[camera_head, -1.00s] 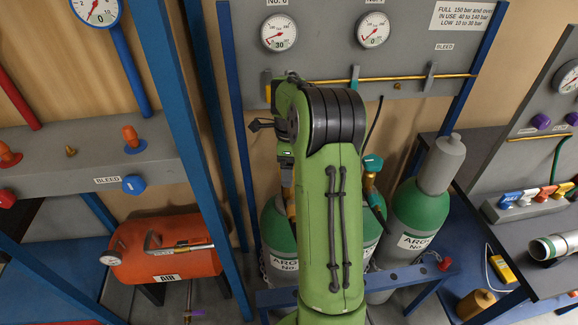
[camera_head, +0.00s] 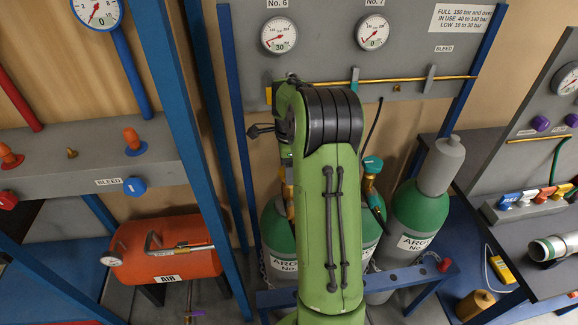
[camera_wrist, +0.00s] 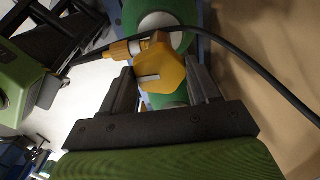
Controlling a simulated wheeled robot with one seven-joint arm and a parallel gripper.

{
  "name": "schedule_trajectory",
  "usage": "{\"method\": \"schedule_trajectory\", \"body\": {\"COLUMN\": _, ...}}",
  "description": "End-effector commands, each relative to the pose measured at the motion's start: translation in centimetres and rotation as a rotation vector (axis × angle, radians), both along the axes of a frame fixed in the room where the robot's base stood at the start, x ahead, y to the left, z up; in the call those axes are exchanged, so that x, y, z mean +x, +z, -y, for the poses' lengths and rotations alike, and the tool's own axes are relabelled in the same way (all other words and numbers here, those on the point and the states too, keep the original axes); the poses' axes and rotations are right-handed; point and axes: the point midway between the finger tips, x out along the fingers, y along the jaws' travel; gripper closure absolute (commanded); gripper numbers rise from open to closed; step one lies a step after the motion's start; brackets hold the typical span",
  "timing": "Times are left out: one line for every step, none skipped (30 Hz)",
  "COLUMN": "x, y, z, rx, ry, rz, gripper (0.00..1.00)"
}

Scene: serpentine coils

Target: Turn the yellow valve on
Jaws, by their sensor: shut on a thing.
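The yellow valve (camera_wrist: 165,70) shows in the wrist view as a faceted yellow knob with a pale mark on its face. A brass fitting (camera_wrist: 120,50) joins it on the left, and a green and grey cylinder (camera_wrist: 130,12) lies behind it. My gripper (camera_wrist: 162,82) has one dark finger on each side of the knob and is shut on it. In the head view my green arm hides the gripper and the knob.
A black hose (camera_wrist: 240,55) crosses beside my right finger. In the head view, green argon cylinders (camera_head: 418,212) stand in a blue rack behind my arm. A teal valve (camera_head: 372,165) is just right of my arm. A gauge panel (camera_head: 325,60) rises behind.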

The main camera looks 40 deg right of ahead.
Motion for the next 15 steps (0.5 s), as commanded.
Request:
{"method": "schedule_trajectory", "body": {"x": 0.01, "y": 0.15, "z": 0.00, "rx": -0.001, "ry": 0.038, "rz": 0.001, "gripper": 0.70}}
{"method": "schedule_trajectory", "body": {"x": 0.02, "y": 0.16, "z": 0.01, "rx": -0.001, "ry": 0.063, "rz": 0.000, "gripper": 0.70}}
{"method": "schedule_trajectory", "body": {"x": 0.02, "y": 0.17, "z": 0.03, "rx": -0.001, "ry": 0.098, "rz": 0.000, "gripper": 0.70}}
{"method": "schedule_trajectory", "body": {"x": 0.03, "y": 0.17, "z": 0.01, "rx": -0.001, "ry": 0.125, "rz": 0.000, "gripper": 0.70}}
{"method": "schedule_trajectory", "body": {"x": 0.04, "y": 0.18, "z": -0.01, "rx": -0.002, "ry": 0.152, "rz": 0.001, "gripper": 0.70}}
{"method": "schedule_trajectory", "body": {"x": 0.05, "y": 0.18, "z": 0.00, "rx": -0.001, "ry": 0.187, "rz": 0.002, "gripper": 0.70}}
{"method": "schedule_trajectory", "body": {"x": 0.04, "y": 0.18, "z": 0.02, "rx": -0.002, "ry": 0.211, "rz": 0.001, "gripper": 0.70}}
{"method": "schedule_trajectory", "body": {"x": 0.02, "y": 0.18, "z": 0.03, "rx": -0.002, "ry": 0.235, "rz": 0.001, "gripper": 0.70}}
{"method": "schedule_trajectory", "body": {"x": 0.02, "y": 0.19, "z": 0.03, "rx": -0.001, "ry": 0.268, "rz": 0.000, "gripper": 0.70}}
{"method": "schedule_trajectory", "body": {"x": 0.02, "y": 0.19, "z": 0.02, "rx": -0.001, "ry": 0.292, "rz": 0.000, "gripper": 0.70}}
{"method": "schedule_trajectory", "body": {"x": 0.02, "y": 0.19, "z": 0.00, "rx": 0.000, "ry": 0.314, "rz": 0.001, "gripper": 0.70}}
{"method": "schedule_trajectory", "body": {"x": 0.02, "y": 0.18, "z": 0.00, "rx": 0.000, "ry": 0.343, "rz": 0.001, "gripper": 0.70}}
{"method": "schedule_trajectory", "body": {"x": 0.02, "y": 0.18, "z": 0.01, "rx": -0.001, "ry": 0.365, "rz": 0.000, "gripper": 0.70}}
{"method": "schedule_trajectory", "body": {"x": 0.01, "y": 0.18, "z": 0.02, "rx": -0.001, "ry": 0.384, "rz": 0.000, "gripper": 0.70}}
{"method": "schedule_trajectory", "body": {"x": 0.02, "y": 0.18, "z": 0.01, "rx": -0.001, "ry": 0.409, "rz": 0.000, "gripper": 0.70}}
